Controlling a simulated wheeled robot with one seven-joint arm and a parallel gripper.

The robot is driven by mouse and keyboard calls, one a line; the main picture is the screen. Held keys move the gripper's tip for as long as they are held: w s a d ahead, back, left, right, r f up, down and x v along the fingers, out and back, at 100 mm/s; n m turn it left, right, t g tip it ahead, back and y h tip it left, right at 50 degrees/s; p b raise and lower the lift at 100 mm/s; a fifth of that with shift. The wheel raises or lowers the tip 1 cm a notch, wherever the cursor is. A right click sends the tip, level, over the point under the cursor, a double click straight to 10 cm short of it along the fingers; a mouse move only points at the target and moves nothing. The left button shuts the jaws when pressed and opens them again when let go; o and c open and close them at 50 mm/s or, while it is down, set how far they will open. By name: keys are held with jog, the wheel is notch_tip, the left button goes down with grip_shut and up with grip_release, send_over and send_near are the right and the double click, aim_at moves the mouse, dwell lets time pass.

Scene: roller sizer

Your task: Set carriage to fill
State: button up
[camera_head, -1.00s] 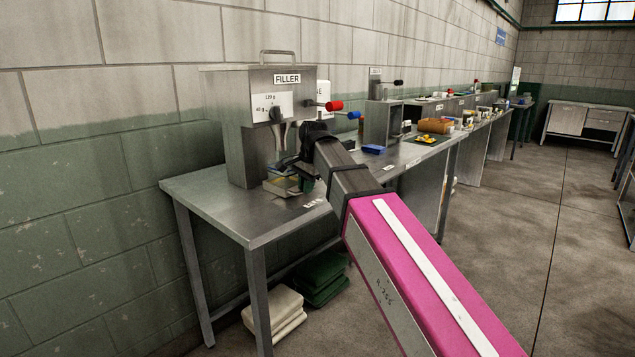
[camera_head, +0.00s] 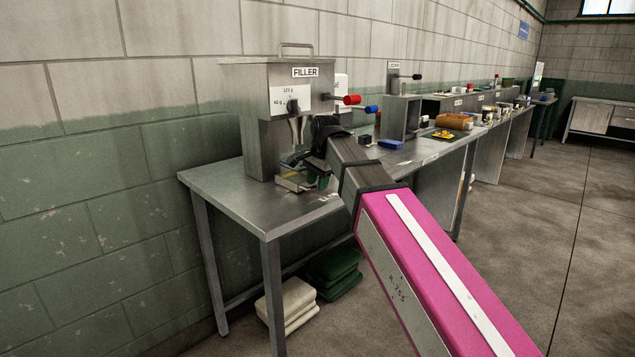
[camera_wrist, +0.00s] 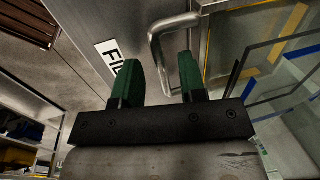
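The filler (camera_head: 262,125) is a grey metal machine on the steel table, with a dial on its front marked 120 g and 40 g. Below its spout, a low carriage or tray with yellowish edges (camera_head: 291,184) is partly hidden by my gripper (camera_head: 318,172). In the wrist view, my gripper (camera_wrist: 158,75) has two green fingers apart with nothing clamped between them. A bent metal handle (camera_wrist: 160,48) lies just past the fingertips, part of it showing in the gap. A label reading "FIL" (camera_wrist: 109,58) is beside the left finger, partly covered.
Red (camera_head: 352,100) and blue (camera_head: 371,109) knobs stick out right of the filler, close to my arm. More machines and a yellow pile (camera_head: 443,134) stand farther along the bench. The table's front left (camera_head: 235,205) is clear.

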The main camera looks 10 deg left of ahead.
notch_tip(320, 180, up, 11)
jog(key=s+d, duration=0.1)
jog(key=shift+s+d+f, duration=0.15)
jog(key=shift+d+f, duration=0.05)
jog(key=shift+d, duration=0.15)
dwell(0.4)
